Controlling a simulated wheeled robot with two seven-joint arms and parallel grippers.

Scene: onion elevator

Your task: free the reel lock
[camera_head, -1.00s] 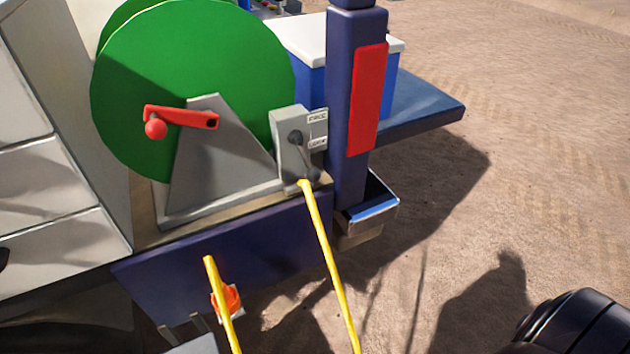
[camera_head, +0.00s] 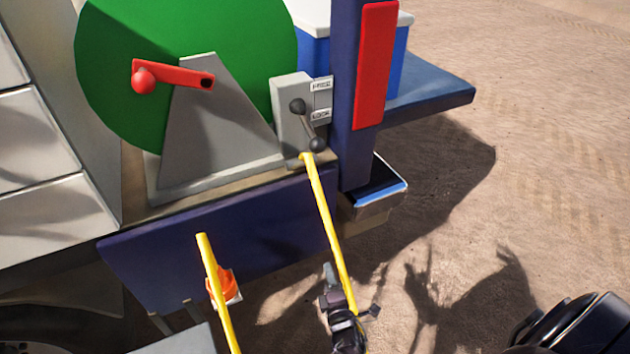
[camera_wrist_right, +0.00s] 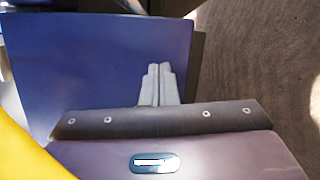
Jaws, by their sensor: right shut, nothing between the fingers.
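The reel lock is a grey box (camera_head: 284,95) with a dark lever (camera_head: 307,125) beside the green reel (camera_head: 120,60). Two small labels sit at its right; the upper one (camera_head: 321,85) seems to read FREE, the lower one (camera_head: 320,114) LOCK. The lever slants down to the right, its dark knob (camera_head: 318,144) just below the lower label. My right gripper (camera_head: 329,274) is well below the lever, in front of a yellow line; its fingers (camera_wrist_right: 158,83) are together and empty. My left gripper is not in view.
A yellow line (camera_head: 322,205) runs down from below the lock box, and another (camera_head: 211,270) passes an orange fitting (camera_head: 226,285). A blue post (camera_head: 350,150) with a red panel (camera_head: 376,65) stands close right of the lock. A red crank (camera_head: 175,74) is on the reel.

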